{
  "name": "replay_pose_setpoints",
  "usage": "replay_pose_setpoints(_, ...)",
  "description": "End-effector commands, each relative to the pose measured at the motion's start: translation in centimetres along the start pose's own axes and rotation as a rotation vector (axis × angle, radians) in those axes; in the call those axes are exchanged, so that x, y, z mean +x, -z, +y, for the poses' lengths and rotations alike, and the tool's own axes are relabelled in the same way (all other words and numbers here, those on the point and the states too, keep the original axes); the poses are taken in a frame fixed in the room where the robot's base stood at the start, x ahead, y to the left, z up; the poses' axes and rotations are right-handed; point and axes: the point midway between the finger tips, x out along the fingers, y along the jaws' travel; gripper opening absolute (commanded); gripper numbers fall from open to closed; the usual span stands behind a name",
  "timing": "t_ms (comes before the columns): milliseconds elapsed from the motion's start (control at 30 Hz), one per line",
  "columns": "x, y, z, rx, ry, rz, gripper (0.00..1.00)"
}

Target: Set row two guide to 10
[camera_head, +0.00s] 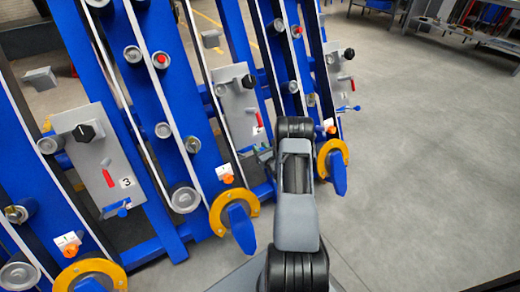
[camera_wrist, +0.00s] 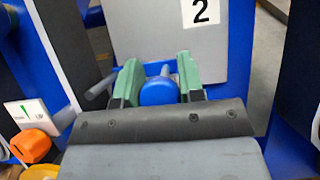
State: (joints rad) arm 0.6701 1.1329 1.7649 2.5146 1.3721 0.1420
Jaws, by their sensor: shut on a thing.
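The row two panel (camera_head: 236,105) is a grey plate with a black knob, a red handle and a number 2 label (camera_wrist: 201,11), which shows in the wrist view. Below that label is a round blue guide knob (camera_wrist: 158,92). The green finger pads of my gripper (camera_wrist: 158,68) stand on both sides of the blue knob and are shut on it. A short grey bar (camera_wrist: 99,86) sticks out to the left of the left finger. In the head view my arm hides most of the gripper and the knob. No guide setting is readable.
The row three panel (camera_head: 98,150) stands to the left with its own blue guide knob (camera_head: 117,207). Yellow rings with blue paddles (camera_head: 241,228) stick out low along the row. An orange knob (camera_wrist: 33,143) sits left of my gripper. Open floor (camera_head: 430,170) lies to the right.

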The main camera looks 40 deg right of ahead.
Motion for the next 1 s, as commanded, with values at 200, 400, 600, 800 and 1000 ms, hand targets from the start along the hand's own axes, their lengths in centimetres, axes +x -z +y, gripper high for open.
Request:
replay_pose_setpoints(200,0.0,0.2,-1.3,0.000,0.003,-0.002,0.00)
replay_pose_setpoints(400,0.0,0.0,-2.1,0.000,0.001,0.000,0.00)
replay_pose_setpoints(600,0.0,0.0,-2.0,0.000,0.000,0.000,0.44)
replay_pose_setpoints(800,0.0,0.0,-2.0,0.000,0.000,0.000,0.60)
replay_pose_setpoints(1000,-0.1,0.0,-2.0,0.000,0.000,0.000,0.60)
